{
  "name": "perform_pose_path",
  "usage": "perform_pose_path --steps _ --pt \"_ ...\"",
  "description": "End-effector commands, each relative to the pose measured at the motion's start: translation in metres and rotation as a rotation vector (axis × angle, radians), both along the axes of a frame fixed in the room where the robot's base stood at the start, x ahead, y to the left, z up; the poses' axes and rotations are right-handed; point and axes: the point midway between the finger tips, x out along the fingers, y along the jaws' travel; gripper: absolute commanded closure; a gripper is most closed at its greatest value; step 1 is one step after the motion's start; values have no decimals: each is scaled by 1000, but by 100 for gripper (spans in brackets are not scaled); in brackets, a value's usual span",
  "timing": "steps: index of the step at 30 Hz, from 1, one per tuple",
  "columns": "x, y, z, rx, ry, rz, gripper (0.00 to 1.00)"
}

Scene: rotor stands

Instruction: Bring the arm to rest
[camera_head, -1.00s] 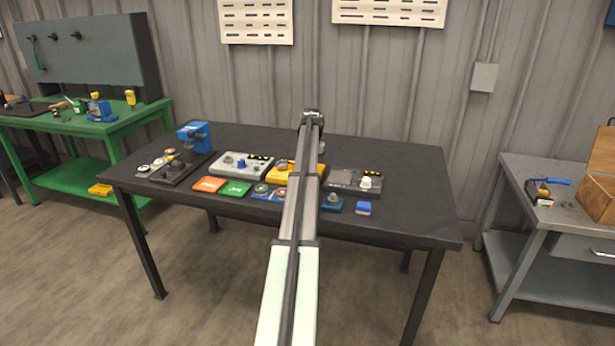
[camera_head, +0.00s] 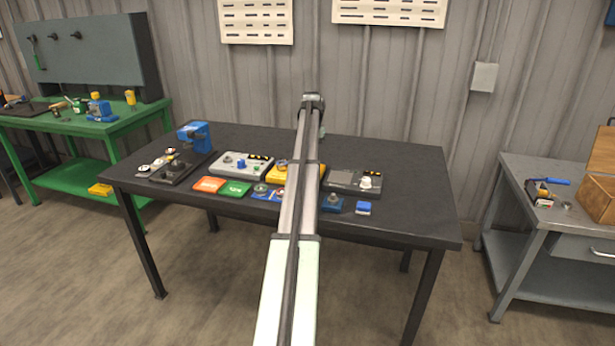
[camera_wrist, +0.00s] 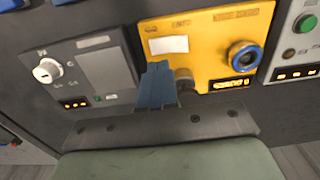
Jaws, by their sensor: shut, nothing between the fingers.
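My gripper (camera_wrist: 160,88) shows in the wrist view with its blue fingers together and nothing between them. It hovers over the lower edge of the yellow stand (camera_wrist: 205,45); the gap below it cannot be told. In the head view my arm reaches forward over the dark table (camera_head: 408,205), and its fingers are hidden behind it. The yellow stand also shows in the head view (camera_head: 277,173), partly covered by my arm. It carries a dark knob in a blue ring (camera_wrist: 243,56) and a dark round part beside my fingers.
A grey stand with a white knob (camera_head: 352,181) is right of my arm. A pale stand (camera_head: 233,168), a blue clamp-like device (camera_head: 195,136) and orange (camera_head: 208,184) and green (camera_head: 235,188) pieces lie left. A small blue block (camera_head: 363,208) sits near the front edge. The right end is clear.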

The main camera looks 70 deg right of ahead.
Motion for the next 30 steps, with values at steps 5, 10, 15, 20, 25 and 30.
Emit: perform_pose_path --steps 5,10,15,20,25,30 --pt "0 0 8 0 0 0 100" --pt "0 0 8 1 0 0 100" --pt "0 0 8 0 0 0 100" --pt "0 0 7 0 0 0 100" --pt "27 6 3 -12 -10 19 100" --pt "109 25 -11 -54 -47 74 100"
